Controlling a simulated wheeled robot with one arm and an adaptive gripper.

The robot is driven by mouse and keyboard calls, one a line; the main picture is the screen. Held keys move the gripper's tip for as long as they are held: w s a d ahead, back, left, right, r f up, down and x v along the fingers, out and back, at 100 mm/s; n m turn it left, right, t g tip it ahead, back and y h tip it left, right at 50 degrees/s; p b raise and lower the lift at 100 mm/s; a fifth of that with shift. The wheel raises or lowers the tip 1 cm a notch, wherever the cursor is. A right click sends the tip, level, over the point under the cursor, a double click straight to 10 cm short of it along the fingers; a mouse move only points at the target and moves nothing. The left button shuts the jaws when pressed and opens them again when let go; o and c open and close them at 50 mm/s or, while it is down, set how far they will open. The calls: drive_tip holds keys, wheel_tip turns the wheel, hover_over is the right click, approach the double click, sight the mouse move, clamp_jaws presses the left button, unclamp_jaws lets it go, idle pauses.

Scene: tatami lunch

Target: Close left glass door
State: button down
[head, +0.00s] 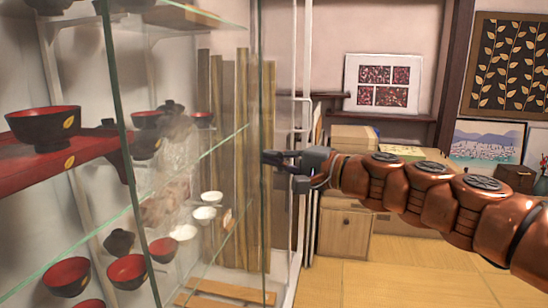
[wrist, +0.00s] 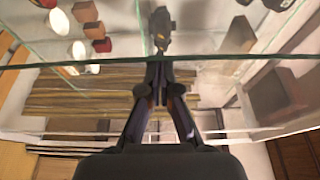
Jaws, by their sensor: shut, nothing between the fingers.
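A glass cabinet fills the left of the head view. A clear glass panel with a green upright edge (head: 263,85) stands at its right side; I cannot tell surely whether this is the left door. A second green upright glass edge (head: 118,110) shows further left. My gripper (head: 268,157) is shut and empty, its tips at or very near the right glass edge. In the wrist view the shut fingers (wrist: 158,75) point at a glass edge (wrist: 240,57) that crosses the picture, with a dark gripper-like reflection beyond. Contact cannot be told.
Glass shelves hold dark bowls with red insides (head: 43,125) and white cups (head: 204,213). A red tray (head: 60,165) is at left. Wooden boxes (head: 343,230) stand behind my arm. Tatami floor (head: 375,275) is clear at the lower right.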

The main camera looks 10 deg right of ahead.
drive_tip(key=shift+s+a, duration=0.15)
drive_tip(key=shift+s, duration=0.1)
drive_tip(key=v, duration=1.2)
drive_tip(key=shift+w, duration=0.2)
drive_tip(key=s+a+f+n+g+h+p, duration=0.4)
drive_tip(key=s+a+n+g+p, duration=0.45)
drive_tip(key=a+p, duration=0.5)
drive_tip(key=s+d+g+h+p, duration=0.3)
drive_tip(key=s+d+h+p, duration=0.1)
drive_tip(key=s, duration=0.5)
drive_tip(key=s+d+f+g+h+p, duration=0.1)
drive_tip(key=s+d+g+h+p, duration=0.2)
drive_tip(key=s+d+p, duration=0.3)
drive_tip(key=s+h+p, duration=0.1)
drive_tip(key=s+p, duration=0.2)
drive_tip(key=shift+s+d+h, duration=0.2)
drive_tip(key=shift+h, duration=0.2)
